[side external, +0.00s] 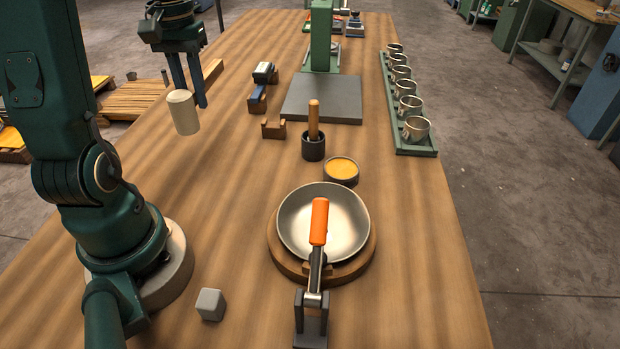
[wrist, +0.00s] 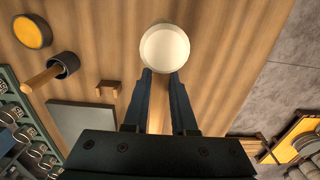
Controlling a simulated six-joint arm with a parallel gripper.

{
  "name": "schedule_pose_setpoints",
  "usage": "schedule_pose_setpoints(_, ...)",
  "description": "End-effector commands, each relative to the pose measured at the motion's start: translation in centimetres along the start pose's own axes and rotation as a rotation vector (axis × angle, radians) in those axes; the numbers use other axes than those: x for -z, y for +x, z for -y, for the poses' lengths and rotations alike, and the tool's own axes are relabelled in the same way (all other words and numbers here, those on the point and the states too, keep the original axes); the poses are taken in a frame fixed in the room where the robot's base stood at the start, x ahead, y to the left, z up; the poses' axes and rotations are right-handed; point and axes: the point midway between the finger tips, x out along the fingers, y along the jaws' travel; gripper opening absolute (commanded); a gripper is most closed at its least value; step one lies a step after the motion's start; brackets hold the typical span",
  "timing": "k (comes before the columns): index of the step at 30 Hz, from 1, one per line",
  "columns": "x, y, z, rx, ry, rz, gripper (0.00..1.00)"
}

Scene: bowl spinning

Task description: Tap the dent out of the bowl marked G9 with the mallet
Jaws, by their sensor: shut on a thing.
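My gripper (side external: 196,100) is shut on the mallet and holds it in the air at the upper left, clear of the table. The mallet's cream cylindrical head (side external: 183,112) hangs at the fingertips. In the wrist view the round head (wrist: 165,48) sits just beyond the fingertips, with part of the wooden handle (wrist: 156,118) between the fingers. A large metal bowl (side external: 300,218) lies on a round wooden base (side external: 275,248), apart from the mallet. Several small metal bowls (side external: 416,128) stand in a green rack at the right. I cannot read G9 or make out a dent.
A clamp with an orange handle (side external: 319,221) reaches over the large bowl. Nearby are a yellow-filled dish (side external: 341,170), a dark cup with a wooden-handled tool (side external: 313,147), an empty wooden rest (side external: 273,129) and a grey block (side external: 210,304).

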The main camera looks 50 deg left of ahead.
Motion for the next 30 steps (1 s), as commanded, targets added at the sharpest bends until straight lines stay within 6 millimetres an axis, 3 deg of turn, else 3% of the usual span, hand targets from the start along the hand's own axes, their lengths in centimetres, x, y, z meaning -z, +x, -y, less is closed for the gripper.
schedule_pose_setpoints(1,0.0,0.0,0.0,0.0,0.0,-0.001,0.13)
schedule_pose_setpoints(2,0.0,0.0,0.0,0.0,0.0,-0.001,0.02)
schedule_pose_setpoints(3,0.0,0.0,0.0,0.0,0.0,-0.001,0.0)
schedule_pose_setpoints(11,0.0,0.0,-0.1,0.0,-0.042,0.002,0.0)
schedule_pose_setpoints(17,0.6,-0.7,-0.4,-0.001,-0.242,-0.009,0.0)
schedule_pose_setpoints(23,1.6,-1.2,-5.2,-0.006,-0.364,-0.017,0.0)
schedule_pose_setpoints(30,0.5,-1.4,-13.5,-0.013,-0.374,-0.017,0.0)
